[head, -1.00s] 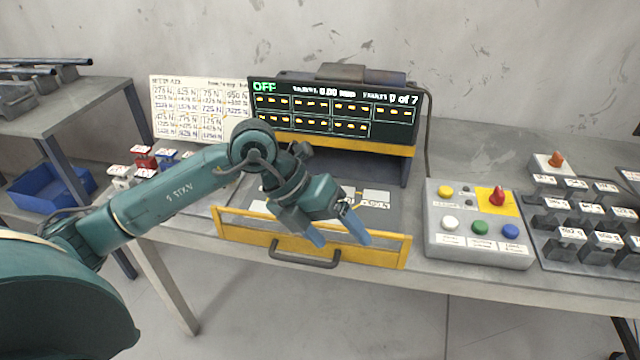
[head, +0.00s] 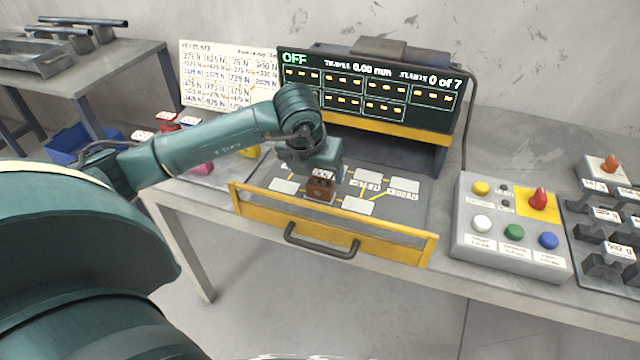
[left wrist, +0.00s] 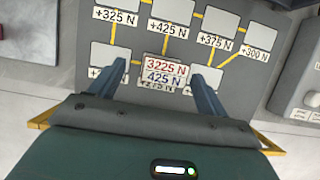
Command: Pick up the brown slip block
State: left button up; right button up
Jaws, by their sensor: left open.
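The brown slip block (head: 320,187) stands on the grey slotted panel of the yellow-fronted drawer (head: 330,232). Its labelled top also shows in the left wrist view (left wrist: 164,70), reading 3225 N and 425 N, and covers part of a +275 N label. My left gripper (head: 316,165) is directly over the block, its fingers mostly hidden in the head view. In the left wrist view, the open fingers (left wrist: 162,80) lie on either side of the block, with a visible gap at each side. I cannot tell how low the fingertips reach. My right gripper is not in view.
A dark machine with a display reading OFF (head: 370,85) stands behind the drawer, its housing overhanging the back. A grey button box (head: 510,225) and dark weights (head: 610,235) are at the right. Coloured blocks (head: 205,165) lie left, under my left arm.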

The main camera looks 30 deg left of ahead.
aim_at(320, 172)
pick_arm(q)
jog(key=x, duration=0.4)
jog(key=shift+w+d+f, duration=0.1)
jog(key=shift+w+d, duration=0.1)
jog(key=shift+d, duration=0.05)
jog(key=shift+c, duration=0.3)
jog(key=c, duration=1.3)
